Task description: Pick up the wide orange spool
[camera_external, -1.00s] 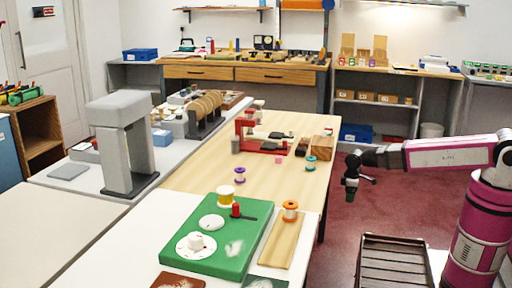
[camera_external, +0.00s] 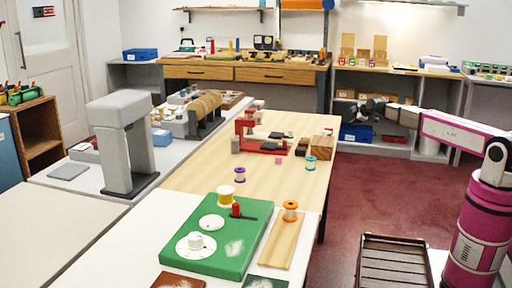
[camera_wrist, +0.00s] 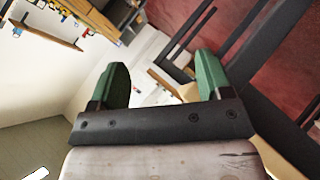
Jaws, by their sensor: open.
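The orange spool (camera_external: 290,211) stands upright on a pale wooden board at the right of the near white counter. A yellow-orange spool with white ends (camera_external: 225,194) stands at the back edge of the green board. My gripper (camera_wrist: 162,78) shows in the wrist view with two green fingers wide apart and nothing between them. In the external view my arm's dark end (camera_external: 368,108) is raised near the back shelves, far from the spools. Neither of these two spools can be made out in the wrist view.
A purple spool (camera_external: 240,175) and a teal spool (camera_external: 310,163) stand on the wooden table. A red device (camera_external: 262,146) stands farther back. A dark slatted rack (camera_external: 396,268) is on the right.

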